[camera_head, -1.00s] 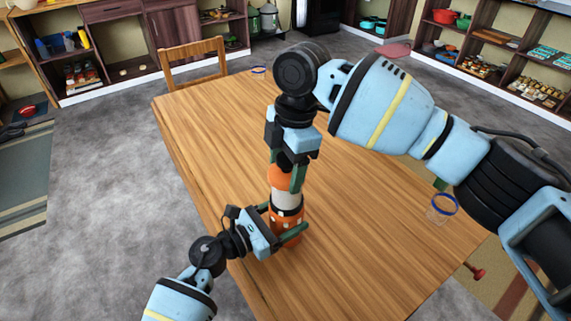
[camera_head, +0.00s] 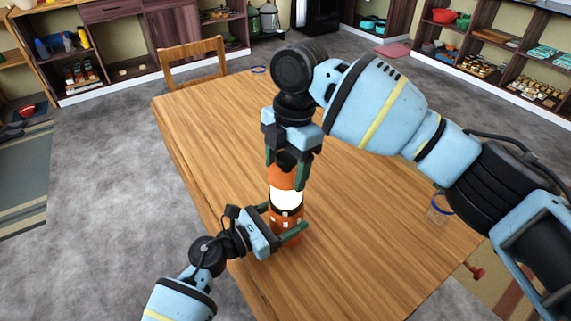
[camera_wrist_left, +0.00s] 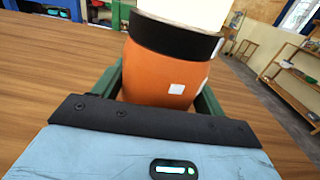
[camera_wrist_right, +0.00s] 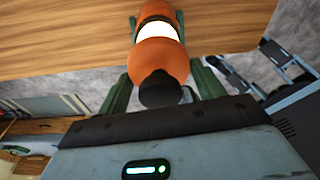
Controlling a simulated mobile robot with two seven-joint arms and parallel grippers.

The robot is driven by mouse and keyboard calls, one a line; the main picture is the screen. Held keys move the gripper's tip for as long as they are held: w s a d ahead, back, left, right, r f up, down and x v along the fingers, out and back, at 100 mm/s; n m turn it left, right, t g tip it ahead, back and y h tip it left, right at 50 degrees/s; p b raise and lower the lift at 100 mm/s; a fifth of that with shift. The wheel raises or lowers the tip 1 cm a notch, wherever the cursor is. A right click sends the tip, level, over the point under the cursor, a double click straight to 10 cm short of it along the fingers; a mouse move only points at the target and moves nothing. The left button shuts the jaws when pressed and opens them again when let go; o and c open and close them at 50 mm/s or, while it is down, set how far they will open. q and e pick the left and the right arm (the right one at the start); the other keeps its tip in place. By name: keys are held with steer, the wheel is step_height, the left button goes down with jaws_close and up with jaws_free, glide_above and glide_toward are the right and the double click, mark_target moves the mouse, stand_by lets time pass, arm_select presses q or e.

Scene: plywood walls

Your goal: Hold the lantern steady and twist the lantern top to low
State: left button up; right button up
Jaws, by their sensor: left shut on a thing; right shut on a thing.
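The lantern (camera_head: 286,198) stands upright on the wooden table, with an orange base, a black band, a bright white glowing middle and an orange top. My left gripper (camera_head: 284,232) is shut around the orange base from the front left; the base also shows between its green fingers in the left wrist view (camera_wrist_left: 165,75). My right gripper (camera_head: 286,172) points down from above and is shut on the orange lantern top (camera_wrist_right: 160,62). The black cap (camera_wrist_right: 160,88) of the top shows in the right wrist view. The right gripper partly hides the top in the head view.
The wooden table (camera_head: 370,230) is mostly clear around the lantern. A blue-rimmed clear cup (camera_head: 440,208) is near the right edge, and another (camera_head: 259,71) at the far edge. A wooden chair (camera_head: 193,62) stands behind the table.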

stand_by(0.3)
steer(key=o, duration=1.1)
steer(key=r, duration=0.4)
steer(key=d+r, duration=0.1)
steer(key=r, duration=0.3)
steer(key=w+r, duration=0.1)
steer(key=r, duration=0.3)
steer(key=shift+w+d, duration=0.1)
steer(key=shift+d, duration=0.05)
arm_select(q)
steer(key=o, duration=1.4)
steer(key=shift+s+a, duration=0.1)
